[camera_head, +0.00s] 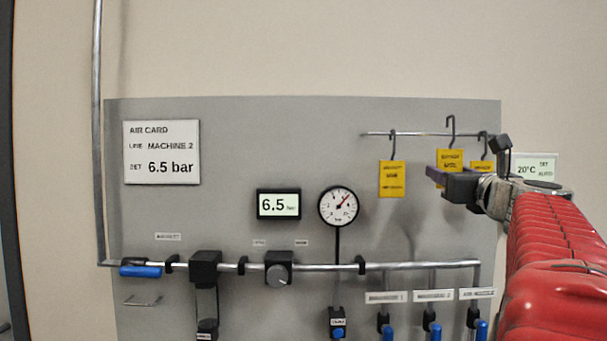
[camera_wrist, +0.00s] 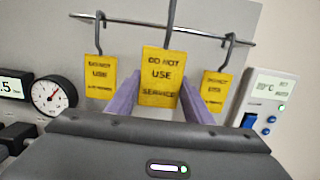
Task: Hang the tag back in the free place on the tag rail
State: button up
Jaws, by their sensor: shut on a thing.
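The tag rail (camera_head: 425,134) is a thin horizontal bar on the grey panel; it also crosses the top of the wrist view (camera_wrist: 130,22). My gripper (camera_head: 440,174) is shut on the middle yellow tag (camera_head: 450,157), its purple fingers on either side of it in the wrist view. The held tag (camera_wrist: 161,78) reads "DO NOT USE SERVICE" and is upright. Its hook (camera_head: 451,124) rises above the rail line; whether it is in front of or over the rail I cannot tell. A left tag (camera_head: 392,178) and a right tag (camera_head: 481,167) hang from the rail.
A 20°C thermostat (camera_wrist: 262,105) is close on the right. A round gauge (camera_head: 338,206) and a 6.5 bar display (camera_head: 278,205) sit left of the tags. A pipe (camera_head: 320,267) with valves runs below. The wall above the rail is clear.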

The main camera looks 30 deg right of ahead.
jog(key=w+d+f, duration=0.2)
jog(key=w+d, duration=0.1)
jog(key=w, duration=0.2)
jog(key=shift+w+f, duration=0.15)
dwell(1.0)
jog(key=o, duration=0.9)
jog(key=v, duration=1.3)
jog(key=shift+s+a+f, duration=0.15)
jog(key=shift+s, duration=0.2)
